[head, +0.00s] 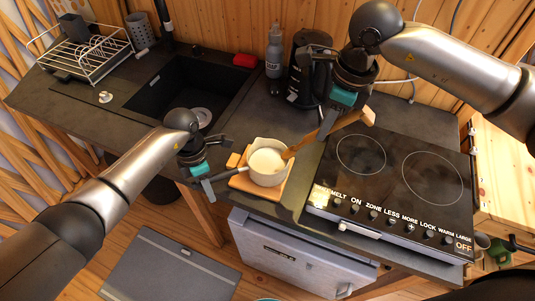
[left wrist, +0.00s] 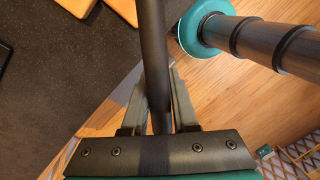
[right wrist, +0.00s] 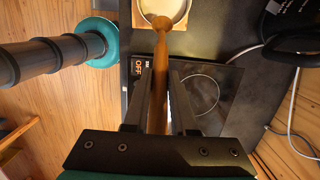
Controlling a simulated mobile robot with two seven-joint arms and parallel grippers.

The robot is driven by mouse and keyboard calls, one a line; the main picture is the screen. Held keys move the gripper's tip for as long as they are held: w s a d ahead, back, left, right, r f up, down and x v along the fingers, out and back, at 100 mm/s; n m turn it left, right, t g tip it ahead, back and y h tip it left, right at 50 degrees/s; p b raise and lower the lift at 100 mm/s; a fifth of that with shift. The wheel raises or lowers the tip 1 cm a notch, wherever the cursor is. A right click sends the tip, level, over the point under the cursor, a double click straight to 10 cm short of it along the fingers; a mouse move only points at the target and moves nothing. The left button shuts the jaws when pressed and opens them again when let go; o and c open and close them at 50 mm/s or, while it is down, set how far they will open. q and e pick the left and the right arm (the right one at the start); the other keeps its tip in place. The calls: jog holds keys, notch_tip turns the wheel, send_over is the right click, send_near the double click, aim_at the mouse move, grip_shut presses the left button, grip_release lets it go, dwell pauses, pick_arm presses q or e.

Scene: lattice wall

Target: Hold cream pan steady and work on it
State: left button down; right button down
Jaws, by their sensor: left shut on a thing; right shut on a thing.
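The cream pan (head: 250,178), a small light saucepan with white cream (head: 266,161) in it, stands on a wooden board (head: 241,184) at the counter's front edge. My left gripper (head: 212,183) is shut on the pan's dark handle, which also shows in the left wrist view (left wrist: 152,45). My right gripper (head: 328,118) is shut on a wooden spoon (head: 304,142), held at a slant with its lower end in the pan.
A black hob (head: 392,190) with lettered front controls lies right of the pan. A dark kettle (head: 309,62) and grey bottle (head: 274,50) stand behind. A sink (head: 183,87) and dish rack (head: 88,52) are at left. Bare counter lies behind the pan.

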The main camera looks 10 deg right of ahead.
jog(key=shift+r, duration=2.5)
pick_arm(q)
grip_release()
jog(key=shift+r, duration=0.15)
pick_arm(e)
jog(key=shift+r, duration=0.1)
pick_arm(q)
jog(key=shift+w+a+r+p, duration=0.1)
jog(key=shift+w+r+p, duration=0.05)
jog(key=shift+r+p, duration=0.65)
jog(key=shift+w+r+p, duration=0.2)
jog(key=shift+r+p, duration=0.25)
jog(key=shift+r, duration=0.6)
jog(key=shift+w+a+r+p, duration=0.1)
jog(key=shift+w+r+p, duration=0.05)
jog(key=shift+r+p, duration=0.65)
pick_arm(e)
jog(key=shift+r, duration=1.8)
pick_arm(q)
jog(key=shift+r, duration=0.2)
